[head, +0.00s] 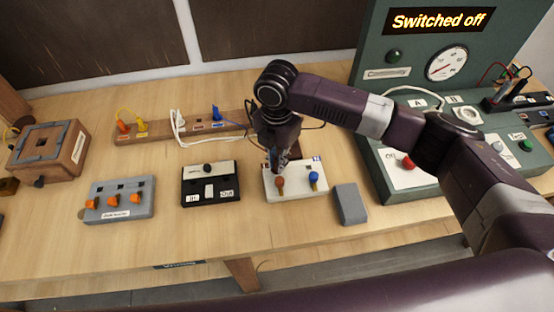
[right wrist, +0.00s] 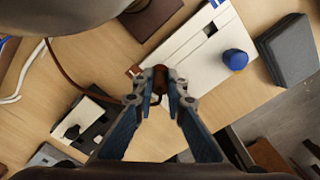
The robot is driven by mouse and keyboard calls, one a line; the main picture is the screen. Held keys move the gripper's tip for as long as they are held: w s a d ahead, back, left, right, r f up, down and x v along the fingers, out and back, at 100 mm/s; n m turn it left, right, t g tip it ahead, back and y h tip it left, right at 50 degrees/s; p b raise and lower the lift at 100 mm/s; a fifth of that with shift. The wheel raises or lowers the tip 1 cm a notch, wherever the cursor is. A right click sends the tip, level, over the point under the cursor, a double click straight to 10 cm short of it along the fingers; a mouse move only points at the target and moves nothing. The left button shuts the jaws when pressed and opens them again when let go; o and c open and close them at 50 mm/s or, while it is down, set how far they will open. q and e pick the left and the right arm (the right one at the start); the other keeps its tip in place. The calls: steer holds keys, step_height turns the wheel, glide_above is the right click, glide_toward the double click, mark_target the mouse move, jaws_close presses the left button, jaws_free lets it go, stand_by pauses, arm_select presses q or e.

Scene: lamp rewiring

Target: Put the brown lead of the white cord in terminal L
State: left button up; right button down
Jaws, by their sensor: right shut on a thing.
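A white terminal block (head: 298,191) stands at the front middle of the table, with an orange-brown knob (head: 280,181) and a blue knob (head: 314,178). In the right wrist view its white top (right wrist: 190,45) lies beyond my fingertips. My right gripper (head: 279,163) points down at the block's left side, just behind the orange-brown knob. It is shut on the brown lead (right wrist: 60,66), which curves in from the left in the wrist view. The lead's tip and the terminal opening are hidden. The white cord (head: 177,131) lies by the wooden rail. My left gripper is out of view.
A grey block (head: 349,204) stands right of the terminal block, and a black-and-white switch box (head: 210,184) left of it. A wooden rail (head: 160,131) runs behind. A green test panel (head: 398,160) stands at the right; its display reads "Switched off".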

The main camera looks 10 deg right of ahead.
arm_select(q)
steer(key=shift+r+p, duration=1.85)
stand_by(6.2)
